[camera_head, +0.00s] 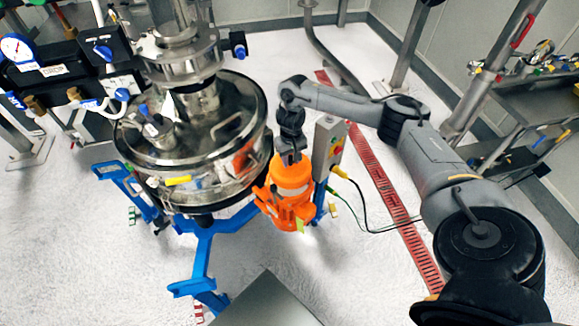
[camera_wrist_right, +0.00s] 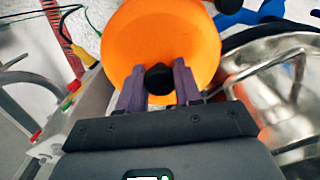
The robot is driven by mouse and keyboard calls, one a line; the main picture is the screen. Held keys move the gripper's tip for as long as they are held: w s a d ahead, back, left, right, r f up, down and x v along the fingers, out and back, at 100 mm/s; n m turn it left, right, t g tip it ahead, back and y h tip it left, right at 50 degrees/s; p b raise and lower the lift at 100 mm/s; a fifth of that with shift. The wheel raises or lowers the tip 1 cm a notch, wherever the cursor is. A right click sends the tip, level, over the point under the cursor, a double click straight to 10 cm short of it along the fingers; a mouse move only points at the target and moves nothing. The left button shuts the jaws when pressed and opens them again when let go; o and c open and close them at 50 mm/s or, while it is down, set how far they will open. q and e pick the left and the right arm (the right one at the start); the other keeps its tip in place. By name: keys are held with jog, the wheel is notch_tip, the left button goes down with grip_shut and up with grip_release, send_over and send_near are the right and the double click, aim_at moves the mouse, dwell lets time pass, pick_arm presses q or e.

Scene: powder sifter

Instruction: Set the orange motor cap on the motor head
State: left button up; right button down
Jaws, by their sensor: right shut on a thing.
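My right gripper (camera_head: 291,156) points down over the orange motor beside the steel sifter. In the right wrist view its two purple-grey fingers (camera_wrist_right: 158,84) are shut on the black knob of the round orange motor cap (camera_wrist_right: 150,32). In the head view the cap (camera_head: 291,173) is directly above the orange motor (camera_head: 287,211), lined up with it or nearly so. I cannot tell whether the cap touches the motor head, which is hidden under it. My left gripper is not in view.
The steel sifter (camera_head: 190,140) stands close to the left of the motor on a blue frame (camera_head: 203,250). A grey control box (camera_head: 327,148) with buttons and cables is close on the right. A red floor grate (camera_head: 385,190) runs behind; open white floor is in front.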

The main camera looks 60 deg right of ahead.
aim_at(290, 167)
jog(key=shift+w+f, duration=0.25)
jog(key=shift+f, duration=0.05)
notch_tip(290, 167, down, 4)
jog(key=b, duration=0.2)
jog(key=shift+a+r+b, duration=0.1)
jog(key=shift+r+b, duration=0.05)
jog(key=shift+b, duration=0.15)
jog(key=shift+f, duration=0.45)
jog(key=shift+f, duration=0.15)
jog(key=c, duration=0.8)
grip_release()
jog(key=shift+o, duration=0.2)
